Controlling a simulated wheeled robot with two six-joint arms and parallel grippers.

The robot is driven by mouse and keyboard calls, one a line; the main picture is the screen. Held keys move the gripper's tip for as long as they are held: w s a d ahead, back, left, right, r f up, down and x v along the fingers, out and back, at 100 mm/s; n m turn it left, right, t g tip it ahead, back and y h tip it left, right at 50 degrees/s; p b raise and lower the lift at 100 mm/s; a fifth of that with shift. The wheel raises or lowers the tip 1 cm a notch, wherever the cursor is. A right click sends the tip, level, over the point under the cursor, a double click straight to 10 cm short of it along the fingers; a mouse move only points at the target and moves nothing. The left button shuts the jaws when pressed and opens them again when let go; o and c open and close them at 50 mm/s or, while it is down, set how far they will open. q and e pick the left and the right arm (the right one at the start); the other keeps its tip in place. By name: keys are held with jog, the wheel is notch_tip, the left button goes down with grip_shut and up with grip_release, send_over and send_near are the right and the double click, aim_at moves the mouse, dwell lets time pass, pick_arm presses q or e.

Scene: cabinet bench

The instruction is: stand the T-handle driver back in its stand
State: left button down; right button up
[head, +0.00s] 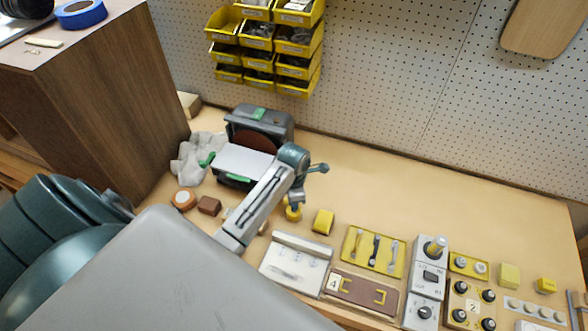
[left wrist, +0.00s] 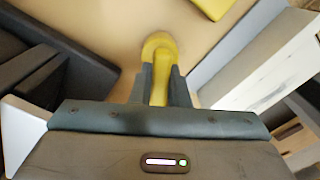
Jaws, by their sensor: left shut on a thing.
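My left gripper (head: 294,201) points down over the middle of the bench. It is shut on a yellow thing (head: 293,213), apparently the T-handle driver. In the left wrist view the fingers (left wrist: 160,88) close on its narrow yellow part, and a wider rounded yellow end (left wrist: 158,45) shows beyond them. The rest of it is hidden, and I cannot tell whether it touches the bench. I cannot make out the driver's stand for certain. My right gripper is not in view.
A yellow block (head: 323,222) stands just right of the gripper. A white panel (head: 296,262), a yellow tool tray (head: 358,246) and a control box (head: 431,272) line the front. A grey machine (head: 262,122) stands behind. The bench at back right is clear.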

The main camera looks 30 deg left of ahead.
pick_arm(q)
jog(key=shift+f, duration=0.9)
dwell(0.5)
jog(key=c, duration=1.1)
grip_release()
jog(key=shift+r, duration=3.55)
jog(key=shift+f, duration=0.1)
